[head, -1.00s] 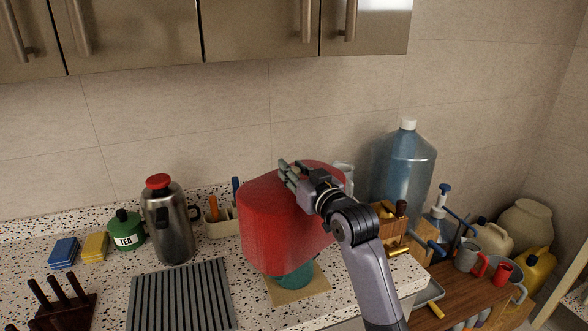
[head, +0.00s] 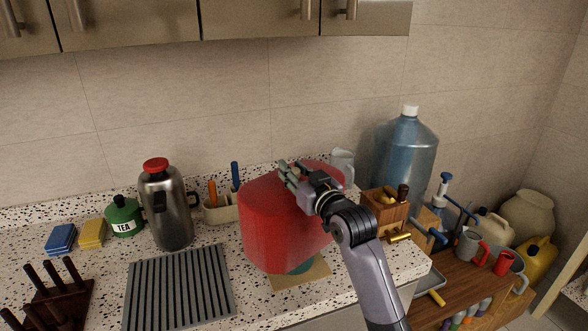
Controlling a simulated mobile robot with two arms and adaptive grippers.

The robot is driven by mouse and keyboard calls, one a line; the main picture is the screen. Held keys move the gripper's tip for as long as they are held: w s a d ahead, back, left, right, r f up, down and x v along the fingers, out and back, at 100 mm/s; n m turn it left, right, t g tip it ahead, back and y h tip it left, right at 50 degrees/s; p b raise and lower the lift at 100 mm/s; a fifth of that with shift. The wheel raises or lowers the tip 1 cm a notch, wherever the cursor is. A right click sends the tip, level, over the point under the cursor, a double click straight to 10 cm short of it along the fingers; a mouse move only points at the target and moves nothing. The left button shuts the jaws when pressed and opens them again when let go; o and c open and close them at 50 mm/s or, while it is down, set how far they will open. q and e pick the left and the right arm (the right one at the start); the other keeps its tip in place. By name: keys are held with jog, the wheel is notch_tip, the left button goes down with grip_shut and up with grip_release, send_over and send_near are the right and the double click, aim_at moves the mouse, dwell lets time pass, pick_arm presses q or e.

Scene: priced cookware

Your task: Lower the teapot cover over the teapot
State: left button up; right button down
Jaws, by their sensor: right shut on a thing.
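The teapot cover (head: 277,230) is a large red dome-like shell in the middle of the head view. My right gripper (head: 290,174) is shut on its top part and holds it over the teapot. The teapot (head: 302,266) is teal; only a small low part shows under the cover's lower edge, and the rest is hidden inside or behind it. A tan square mat (head: 312,277) lies under the teapot. I cannot tell whether the cover touches the mat. My left gripper is not in view.
A steel jug with a red lid (head: 167,207), a green tea tin (head: 124,217) and a utensil holder (head: 219,210) stand left on the speckled counter. A ribbed drain mat (head: 179,287) lies in front. A water bottle (head: 404,152) and wooden block (head: 384,208) stand right.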

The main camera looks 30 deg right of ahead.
jog(key=shift+f+b, duration=0.5)
jog(key=shift+f, duration=0.45)
jog(key=shift+p, duration=0.35)
jog(key=shift+f, duration=0.1)
dwell(0.8)
jog(key=shift+f+b, duration=1.95)
jog(key=shift+f, duration=1.4)
jog(key=c, duration=1.2)
grip_release()
jog(key=shift+o, duration=0.2)
jog(key=o, duration=0.6)
